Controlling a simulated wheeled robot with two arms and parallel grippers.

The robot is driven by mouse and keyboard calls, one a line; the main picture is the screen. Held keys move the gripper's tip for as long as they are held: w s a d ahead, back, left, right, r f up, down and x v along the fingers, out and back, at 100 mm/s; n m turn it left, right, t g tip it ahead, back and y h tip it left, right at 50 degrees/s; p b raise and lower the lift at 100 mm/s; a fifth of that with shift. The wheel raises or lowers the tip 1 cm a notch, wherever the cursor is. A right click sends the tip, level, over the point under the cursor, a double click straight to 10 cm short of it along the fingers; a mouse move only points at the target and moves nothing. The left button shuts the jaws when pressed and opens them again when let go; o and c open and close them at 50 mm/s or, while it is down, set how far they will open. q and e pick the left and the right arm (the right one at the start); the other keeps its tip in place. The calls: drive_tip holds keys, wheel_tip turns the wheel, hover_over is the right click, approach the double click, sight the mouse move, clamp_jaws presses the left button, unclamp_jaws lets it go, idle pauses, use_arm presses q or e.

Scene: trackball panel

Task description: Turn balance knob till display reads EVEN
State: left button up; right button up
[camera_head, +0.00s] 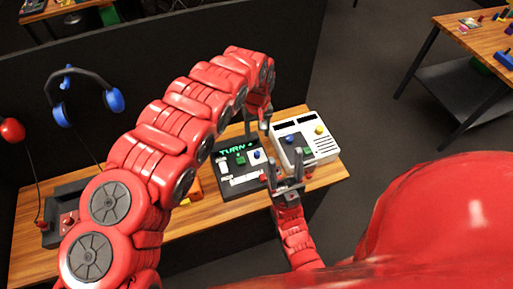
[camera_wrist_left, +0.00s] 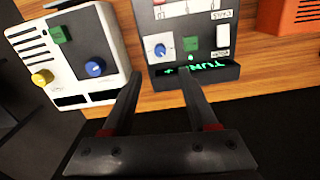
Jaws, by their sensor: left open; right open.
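The dark panel (camera_head: 228,182) stands on the wooden table, and its green display (camera_head: 236,149) reads "TURN +". The display also shows upside down in the left wrist view (camera_wrist_left: 207,68). A blue knob with a pale mark (camera_wrist_left: 160,51) sits beside a green button (camera_wrist_left: 190,43) and a white switch (camera_wrist_left: 222,37). No label naming the balance knob is readable. My left gripper (camera_head: 262,127) is open above the panels; in the left wrist view its fingers (camera_wrist_left: 161,75) point toward the dark panel, with nothing between them. My right gripper (camera_head: 287,170) is open and empty at the panels' near side.
A white panel (camera_head: 327,147) stands right of the dark one, with a yellow knob (camera_head: 319,130); its blue knob shows in the wrist view (camera_wrist_left: 95,67). An orange box (camera_wrist_left: 291,16) is beside the dark panel. Blue headphones (camera_head: 115,100) hang on the dark partition (camera_head: 150,40).

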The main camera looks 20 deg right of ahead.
use_arm(q)
drive_tip(key=p, duration=0.1)
hover_over(257, 152)
drive_tip(key=f, duration=0.5)
drive_tip(key=shift+s, duration=0.2)
wheel_tip(257, 152, down, 5)
drive_tip(key=shift+r+b, duration=0.1)
drive_tip(key=shift+b, duration=0.85)
drive_tip(key=shift+w+f+b, duration=0.1)
drive_tip(key=shift+f+b, duration=0.2)
drive_tip(key=shift+f, duration=0.25)
drive_tip(key=shift+c, duration=0.3)
clamp_jaws()
